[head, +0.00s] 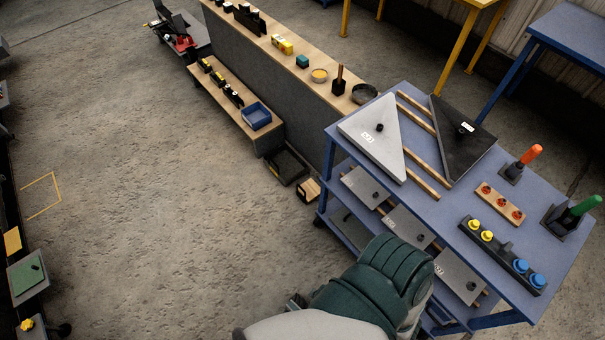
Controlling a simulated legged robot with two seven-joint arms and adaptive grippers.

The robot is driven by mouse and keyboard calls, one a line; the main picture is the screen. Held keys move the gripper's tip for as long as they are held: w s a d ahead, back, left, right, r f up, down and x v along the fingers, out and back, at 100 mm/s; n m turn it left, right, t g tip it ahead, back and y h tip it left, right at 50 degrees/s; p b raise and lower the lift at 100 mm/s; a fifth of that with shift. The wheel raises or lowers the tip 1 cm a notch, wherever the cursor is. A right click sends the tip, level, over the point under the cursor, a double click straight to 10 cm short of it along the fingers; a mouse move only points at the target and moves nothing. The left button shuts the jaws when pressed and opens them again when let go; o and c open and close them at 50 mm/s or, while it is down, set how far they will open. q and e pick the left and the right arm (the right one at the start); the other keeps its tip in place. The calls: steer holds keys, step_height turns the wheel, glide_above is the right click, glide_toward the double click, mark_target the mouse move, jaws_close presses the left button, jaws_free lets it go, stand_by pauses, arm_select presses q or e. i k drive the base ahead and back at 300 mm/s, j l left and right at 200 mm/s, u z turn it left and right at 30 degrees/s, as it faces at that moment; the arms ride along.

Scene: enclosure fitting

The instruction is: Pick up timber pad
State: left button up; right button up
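No piece is clearly marked as the timber pad. A small light-wood block (309,188) with a dark face sits on the floor between the low bench and the blue cart. Several timber strips (426,173) lie on the cart top, partly beside and between two triangular plates. A wooden block with red round parts (501,204) lies on the right of the cart top. One of my arms, with a dark green section, shows at the bottom centre. Neither gripper can be made out, and nothing is seen held.
The blue cart (463,233) carries a pale triangular plate (373,137), a dark one (459,141) and tools. Grey plates lie on its lower shelves. A black tray (286,166) lies by the low bench (226,107). Open concrete floor spreads at left and centre.

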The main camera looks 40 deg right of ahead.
mark_target(309, 191)
steer(key=i+z, duration=0.2)
steer(key=i, duration=0.7)
steer(key=i+j+z, duration=0.2)
steer(key=i, duration=0.7)
